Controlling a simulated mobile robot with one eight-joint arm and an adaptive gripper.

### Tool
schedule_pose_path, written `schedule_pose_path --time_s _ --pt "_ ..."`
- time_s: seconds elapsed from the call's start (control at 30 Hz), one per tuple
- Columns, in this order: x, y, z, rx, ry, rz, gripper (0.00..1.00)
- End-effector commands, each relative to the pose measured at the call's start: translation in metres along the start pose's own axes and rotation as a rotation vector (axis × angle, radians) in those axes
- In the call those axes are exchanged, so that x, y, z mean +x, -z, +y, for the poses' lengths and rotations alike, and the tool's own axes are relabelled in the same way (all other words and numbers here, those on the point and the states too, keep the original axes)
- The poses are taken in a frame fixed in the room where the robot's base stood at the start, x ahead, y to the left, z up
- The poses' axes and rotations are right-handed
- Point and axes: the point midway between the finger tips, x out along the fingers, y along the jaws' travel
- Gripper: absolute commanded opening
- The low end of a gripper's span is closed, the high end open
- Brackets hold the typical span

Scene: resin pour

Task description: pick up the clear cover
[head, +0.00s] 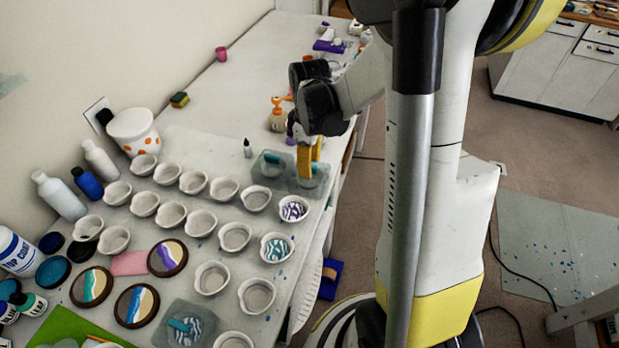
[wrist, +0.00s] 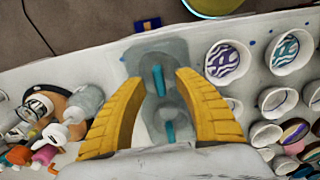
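Two translucent clear covers with teal handles lie side by side near the table's front edge, the left one (head: 268,172) and the right one (head: 313,184). In the wrist view, one cover (wrist: 150,54) shows beyond the fingertips and the other (wrist: 180,118) shows between the fingers. A third clear cover (head: 203,316) with a teal handle is at the bottom of the head view. My gripper (head: 309,160) is above the right cover with its yellow fingers pointing down. In the wrist view, the fingers (wrist: 158,78) are apart, one either side of the teal handles, with nothing held.
Several white cups (head: 235,236) stand close to the covers. Patterned cups (wrist: 228,62) are right of my gripper in the wrist view. Bottles (wrist: 85,103) are at its left. A white pot (head: 133,128) stands by the wall. The far table (head: 245,90) has free room.

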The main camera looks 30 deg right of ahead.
Motion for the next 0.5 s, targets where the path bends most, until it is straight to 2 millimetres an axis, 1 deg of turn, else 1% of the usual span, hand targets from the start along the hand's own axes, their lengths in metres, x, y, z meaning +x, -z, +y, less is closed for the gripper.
schedule_pose_path --time_s 0.03,0.1,0.3,0.37,0.4,0.43,0.5 --pt "0.0093 0.0002 0.0004 0.0 0.0 0.0 0.38" --pt "0.0132 0.0001 0.0002 0.0 0.0 0.0 0.38" --pt "0.0119 0.0001 0.0002 0.0 0.0 0.0 0.37" --pt "0.0118 0.0001 0.0002 0.0 0.0 0.0 0.18" --pt "0.0118 0.0001 0.0002 0.0 0.0 0.0 0.06" --pt "0.0118 0.0001 0.0002 0.0 0.0 0.0 0.0" --pt "0.0118 0.0001 0.0002 0.0 0.0 0.0 0.0"
